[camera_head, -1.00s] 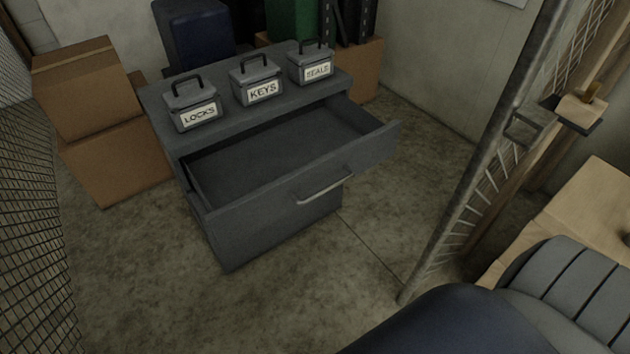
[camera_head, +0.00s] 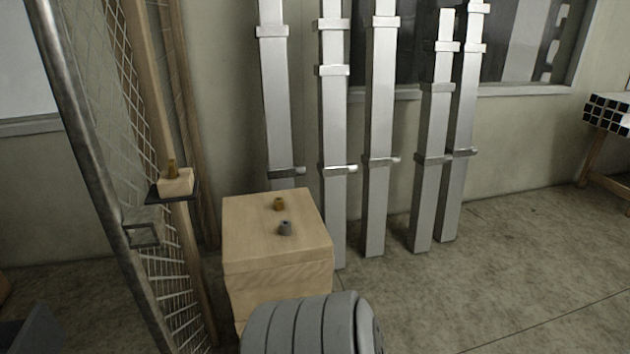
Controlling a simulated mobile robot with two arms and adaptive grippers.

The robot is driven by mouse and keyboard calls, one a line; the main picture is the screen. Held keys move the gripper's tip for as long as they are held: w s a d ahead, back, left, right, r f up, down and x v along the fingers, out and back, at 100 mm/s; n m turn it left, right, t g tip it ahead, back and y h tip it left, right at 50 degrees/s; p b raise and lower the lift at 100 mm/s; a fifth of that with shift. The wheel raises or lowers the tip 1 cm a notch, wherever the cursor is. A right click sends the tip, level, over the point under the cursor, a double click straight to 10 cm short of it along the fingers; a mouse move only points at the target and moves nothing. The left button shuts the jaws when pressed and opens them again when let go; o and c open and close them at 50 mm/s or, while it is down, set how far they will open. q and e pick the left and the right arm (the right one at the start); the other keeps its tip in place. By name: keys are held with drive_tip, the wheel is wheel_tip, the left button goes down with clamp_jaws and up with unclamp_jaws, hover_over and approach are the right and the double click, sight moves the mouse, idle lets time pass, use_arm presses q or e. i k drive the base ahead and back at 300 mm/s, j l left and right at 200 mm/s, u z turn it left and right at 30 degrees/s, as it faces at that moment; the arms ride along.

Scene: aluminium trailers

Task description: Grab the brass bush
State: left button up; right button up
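A small brass-coloured bush (camera_head: 278,204) stands on top of the light wooden box (camera_head: 243,243), towards its back. A grey bush (camera_head: 285,228) of similar size stands just in front of it on the same top, apart from it. Another brass-coloured piece (camera_head: 172,166) sits upright on a small wooden block (camera_head: 176,184) on a dark shelf at the mesh gate; it is too small to tell its exact shape. Neither of my grippers shows. A grey ribbed part of my own arm fills the bottom middle, in front of the box.
A mesh gate with a metal post (camera_head: 82,150) stands left of the box. Several tall aluminium profiles (camera_head: 380,130) lean against the back wall behind and right of it. A bench with a dark-celled rack (camera_head: 606,113) is at far right. The floor at right is clear.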

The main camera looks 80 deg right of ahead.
sight(278, 202)
drive_tip(key=z, duration=2.5)
